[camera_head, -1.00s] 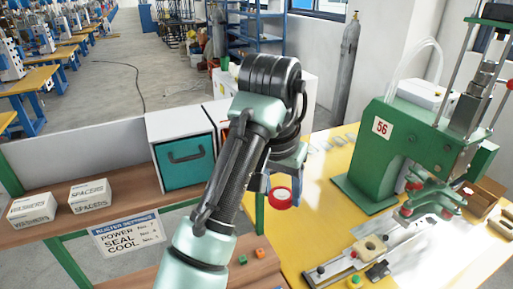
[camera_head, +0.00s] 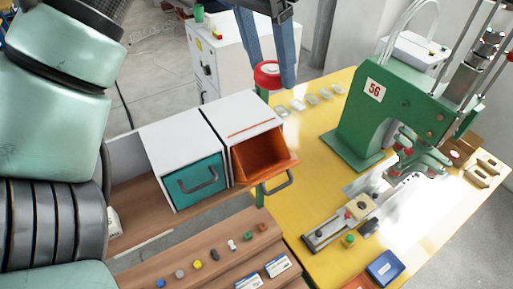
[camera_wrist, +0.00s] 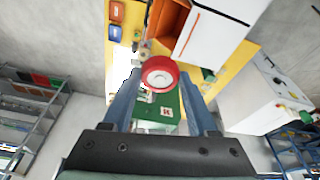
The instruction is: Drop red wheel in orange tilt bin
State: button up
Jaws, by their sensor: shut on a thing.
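The red wheel (camera_head: 267,75) has a pale centre and is held between the blue-grey fingers of my gripper (camera_head: 272,72). In the wrist view the red wheel (camera_wrist: 160,74) sits between the fingertips, with my gripper (camera_wrist: 160,78) shut on it. The orange tilt bin (camera_head: 264,157) is tilted open in the white cabinet on the shelf, its handle at the front. The wheel is held in the air above and behind the bin in the head view, apart from it. The orange bin (camera_wrist: 166,20) also shows at the top of the wrist view.
A shut teal bin (camera_head: 195,182) stands left of the orange one. The green welding machine (camera_head: 372,115) stands on the yellow table (camera_head: 300,130) to the right. A wooden ledge (camera_head: 200,265) with several coloured knobs lies in front. A white cabinet (camera_head: 222,55) stands behind.

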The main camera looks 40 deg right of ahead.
notch_tip(320, 180, down, 10)
jog(key=b, duration=0.8)
jog(key=shift+b+x, duration=0.5)
jog(key=shift+x, duration=0.3)
jog(key=shift+s, duration=0.1)
jog(key=o, duration=1.4)
jog(key=b+v, duration=0.1)
jog(key=v, duration=1.2)
jog(key=shift+a, duration=0.15)
